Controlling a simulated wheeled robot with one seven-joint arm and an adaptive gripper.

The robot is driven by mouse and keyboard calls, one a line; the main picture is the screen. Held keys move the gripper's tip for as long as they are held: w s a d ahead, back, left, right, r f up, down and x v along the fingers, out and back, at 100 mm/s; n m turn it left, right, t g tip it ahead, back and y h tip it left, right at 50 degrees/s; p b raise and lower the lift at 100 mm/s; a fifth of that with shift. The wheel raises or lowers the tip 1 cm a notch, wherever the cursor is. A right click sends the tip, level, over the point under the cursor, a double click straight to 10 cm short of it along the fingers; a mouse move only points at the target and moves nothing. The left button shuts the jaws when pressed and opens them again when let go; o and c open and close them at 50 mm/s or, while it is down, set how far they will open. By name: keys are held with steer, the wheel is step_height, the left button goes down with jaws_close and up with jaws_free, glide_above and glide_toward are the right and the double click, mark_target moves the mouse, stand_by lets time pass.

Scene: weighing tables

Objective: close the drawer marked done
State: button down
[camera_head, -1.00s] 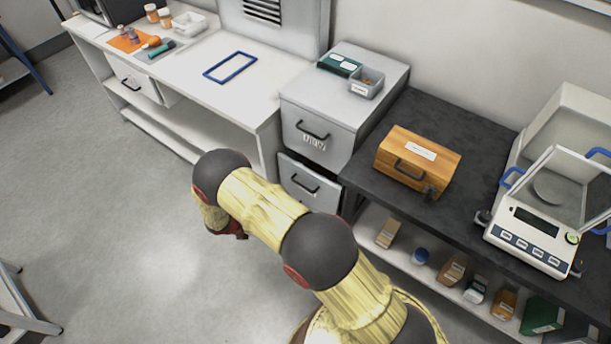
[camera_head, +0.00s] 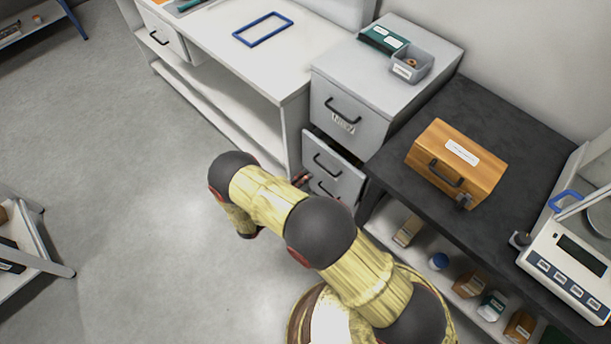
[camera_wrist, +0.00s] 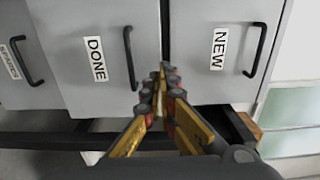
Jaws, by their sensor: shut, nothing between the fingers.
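The drawer marked DONE (camera_wrist: 82,50) fills the middle of the wrist view, its label and black bar handle (camera_wrist: 129,58) plain. In the head view its front (camera_head: 345,172) stands a little out from the grey cabinet (camera_head: 385,72), below the top drawer. The drawer marked NEW (camera_wrist: 222,55) lies to its right in the wrist view, with a dark gap between. My gripper (camera_wrist: 162,78) is shut and empty, its fingertips in front of that gap, right of the DONE handle. I cannot tell whether they touch the front. In the head view the arm partly hides the gripper.
A dark table (camera_head: 475,115) with a wooden box (camera_head: 455,165) and a balance (camera_head: 567,262) stands right of the cabinet. A white bench (camera_head: 215,45) is on its left. The floor (camera_head: 130,190) to the left is clear.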

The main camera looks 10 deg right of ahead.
mark_target(331, 154)
steer(key=b+x, duration=0.2)
steer(key=x, duration=0.8)
steer(key=shift+w+d+f+b, duration=0.1)
steer(key=shift+w+d+b, duration=0.05)
steer(key=shift+d+b, duration=0.2)
steer(key=shift+w, duration=0.1)
steer(key=shift+d, duration=0.1)
steer(key=x, duration=0.4)
steer(key=shift+w+d, duration=0.25)
steer(key=shift+d, duration=0.05)
steer(key=shift+w+d, duration=0.2)
